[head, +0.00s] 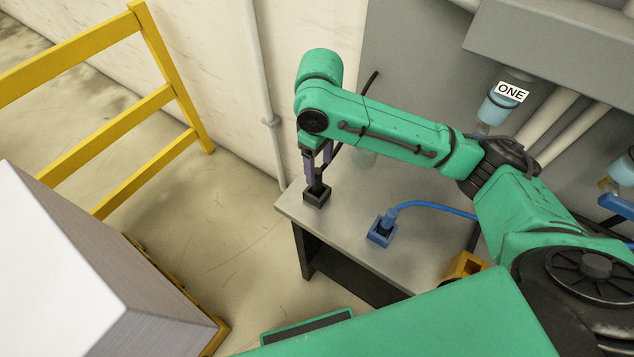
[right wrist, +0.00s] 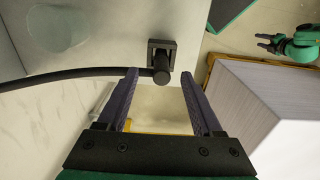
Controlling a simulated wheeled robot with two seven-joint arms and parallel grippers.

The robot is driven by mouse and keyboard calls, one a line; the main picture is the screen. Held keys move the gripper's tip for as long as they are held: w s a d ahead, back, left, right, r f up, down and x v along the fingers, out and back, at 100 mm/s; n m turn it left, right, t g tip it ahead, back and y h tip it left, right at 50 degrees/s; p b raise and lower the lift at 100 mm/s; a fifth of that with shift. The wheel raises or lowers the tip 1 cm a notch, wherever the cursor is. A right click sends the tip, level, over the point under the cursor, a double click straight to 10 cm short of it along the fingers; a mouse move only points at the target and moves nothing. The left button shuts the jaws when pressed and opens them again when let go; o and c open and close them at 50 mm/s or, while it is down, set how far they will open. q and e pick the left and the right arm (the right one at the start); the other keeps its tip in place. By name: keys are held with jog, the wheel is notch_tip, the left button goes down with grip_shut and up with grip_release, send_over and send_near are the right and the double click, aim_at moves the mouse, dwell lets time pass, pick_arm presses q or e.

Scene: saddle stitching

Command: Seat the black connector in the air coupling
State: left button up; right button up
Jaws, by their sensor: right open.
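The black connector (head: 319,189) stands in a small black holder (head: 316,197) at the left corner of the grey table. In the right wrist view, the connector (right wrist: 161,72) lies just past the fingertips, centred in the gap, with its black cable (right wrist: 70,74) running left. My right gripper (head: 319,162) is open above it; its purple fingers (right wrist: 160,88) are apart on either side. A light-blue coupling (head: 497,107) under a "ONE" label hangs on the grey machine; I cannot tell if it is the air coupling. My left gripper (right wrist: 266,42) shows small and open in the right wrist view.
A blue plug with a blue hose sits in a blue holder (head: 381,232) on the table (head: 345,219). A yellow holder (head: 465,266) stands at the table's front right. Another blue fitting (head: 622,170) is at the right edge. A yellow rail (head: 110,130) stands at left.

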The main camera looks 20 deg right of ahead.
aim_at(317, 182)
jog(key=f, duration=0.3)
jog(key=f+p, duration=0.1)
jog(key=f, duration=0.2)
jog(key=shift+a+f, duration=0.2)
jog(key=shift+f, duration=0.1)
grip_shut()
